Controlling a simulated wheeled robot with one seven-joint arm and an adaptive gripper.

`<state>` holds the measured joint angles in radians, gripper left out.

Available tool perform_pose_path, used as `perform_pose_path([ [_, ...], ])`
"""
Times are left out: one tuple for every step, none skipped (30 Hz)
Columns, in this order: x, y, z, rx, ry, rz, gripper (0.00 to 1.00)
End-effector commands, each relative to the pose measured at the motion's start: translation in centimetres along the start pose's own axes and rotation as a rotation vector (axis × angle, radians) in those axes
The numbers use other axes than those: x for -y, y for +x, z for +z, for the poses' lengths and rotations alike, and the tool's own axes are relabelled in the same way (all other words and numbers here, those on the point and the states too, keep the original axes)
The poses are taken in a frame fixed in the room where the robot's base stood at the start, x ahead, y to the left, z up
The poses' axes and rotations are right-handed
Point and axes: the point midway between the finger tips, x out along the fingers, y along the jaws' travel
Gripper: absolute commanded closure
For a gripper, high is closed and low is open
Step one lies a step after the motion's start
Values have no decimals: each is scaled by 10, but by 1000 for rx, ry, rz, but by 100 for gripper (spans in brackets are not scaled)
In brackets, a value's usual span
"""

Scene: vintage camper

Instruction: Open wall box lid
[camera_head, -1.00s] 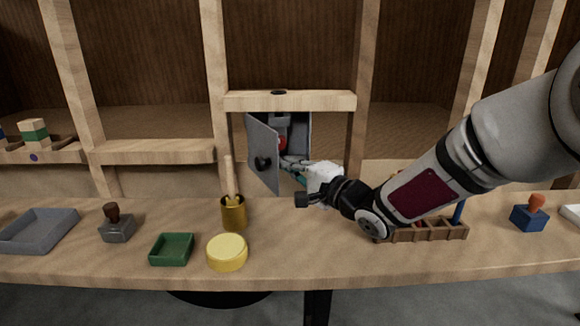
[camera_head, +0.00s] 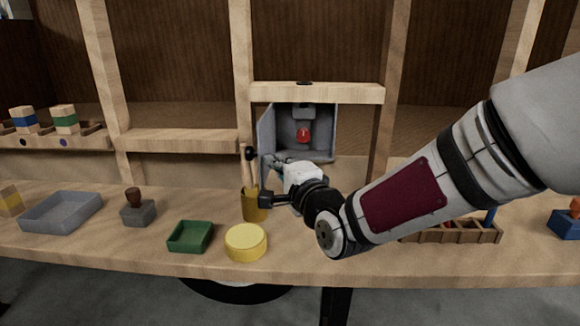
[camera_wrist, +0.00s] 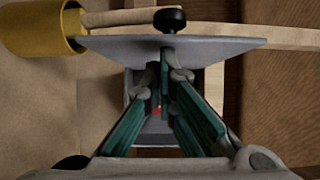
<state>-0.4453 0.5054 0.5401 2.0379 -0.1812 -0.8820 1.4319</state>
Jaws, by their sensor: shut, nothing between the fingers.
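The grey wall box (camera_head: 318,147) is mounted between wooden posts below a short shelf. Its lid (camera_head: 265,128) stands wide open at the left side, seen almost edge-on, with the black knob (camera_head: 249,153) facing left. A red item (camera_head: 303,135) shows inside the box. My gripper (camera_head: 270,160) is shut and empty, at the inner face of the lid's lower part. In the wrist view the fingertips (camera_wrist: 166,58) point at the lid (camera_wrist: 215,46), touching it or very close. The knob (camera_wrist: 170,20) is on the lid's far side.
A gold cup (camera_head: 255,205) with upright tools stands just below the lid. A yellow round tub (camera_head: 246,242), a green tray (camera_head: 190,236), a stamp (camera_head: 138,208) and a grey tray (camera_head: 62,212) are on the bench. A brown rack (camera_head: 455,233) lies partly behind my arm.

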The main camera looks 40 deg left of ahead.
Motion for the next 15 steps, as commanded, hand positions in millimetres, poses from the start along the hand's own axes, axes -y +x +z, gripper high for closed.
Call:
perform_pose_path([
  [-1,1,3,0,1,0,100],
  [-1,2,4,0,2,0,100],
  [-1,2,6,1,1,0,100],
  [0,3,8,1,1,0,100],
  [0,3,9,1,0,0,100],
  [0,4,10,0,0,0,100],
  [0,4,10,0,1,0,100],
  [0,4,11,0,1,0,100],
  [0,4,11,0,1,0,100],
  [0,4,11,0,1,0,100],
  [0,4,12,0,1,0,100],
  [0,5,12,0,1,0,100],
  [0,5,12,-1,1,0,100],
  [0,5,12,-1,1,0,100],
  [0,5,12,0,1,0,100],
])
